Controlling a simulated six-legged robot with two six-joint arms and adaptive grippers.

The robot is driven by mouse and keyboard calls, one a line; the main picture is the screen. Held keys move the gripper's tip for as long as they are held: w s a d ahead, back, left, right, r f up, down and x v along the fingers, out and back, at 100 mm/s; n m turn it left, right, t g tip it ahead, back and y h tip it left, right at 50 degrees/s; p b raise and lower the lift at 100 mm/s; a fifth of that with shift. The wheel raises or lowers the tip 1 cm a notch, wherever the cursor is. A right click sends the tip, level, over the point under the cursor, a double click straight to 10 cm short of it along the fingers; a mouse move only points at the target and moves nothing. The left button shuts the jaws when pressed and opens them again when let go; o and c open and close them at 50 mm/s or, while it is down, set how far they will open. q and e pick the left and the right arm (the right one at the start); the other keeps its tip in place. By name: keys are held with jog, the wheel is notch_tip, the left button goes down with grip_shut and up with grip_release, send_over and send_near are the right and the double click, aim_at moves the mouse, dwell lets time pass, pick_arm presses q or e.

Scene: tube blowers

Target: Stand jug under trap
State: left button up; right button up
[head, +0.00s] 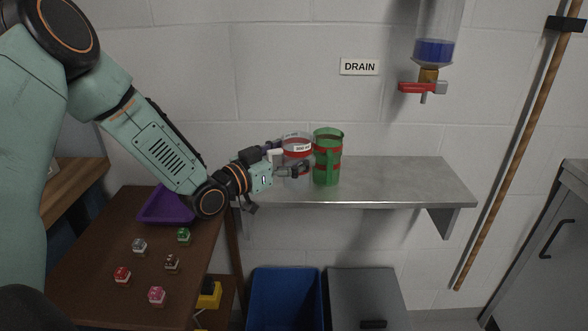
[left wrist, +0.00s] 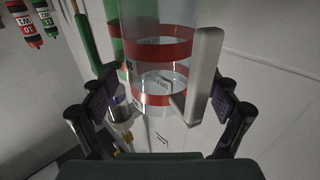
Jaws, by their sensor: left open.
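A clear jug (head: 297,143) with red bands and a pale handle stands on the grey metal shelf (head: 400,182). A green jug (head: 328,158) with red bands stands just right of it. My left gripper (head: 289,159) is open at the clear jug. In the left wrist view the clear jug (left wrist: 160,50) and its handle (left wrist: 205,65) show between the spread fingers; whether they touch is unclear. The trap (head: 434,52), a clear cylinder with blue liquid, hangs on the wall at upper right, its red valve (head: 422,88) and spout above the shelf. My right gripper is not in view.
The shelf is bare right of the green jug, below the trap. A DRAIN sign (head: 360,66) is on the wall. A brown table (head: 105,245) at left holds a purple tray (head: 165,207) and several small coloured blocks. A blue bin (head: 286,295) stands below the shelf.

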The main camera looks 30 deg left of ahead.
pick_arm(q)
jog(key=shift+w+d, duration=0.2)
jog(key=shift+w, duration=0.3)
jog(key=shift+a+r, duration=0.1)
jog(key=c, duration=1.4)
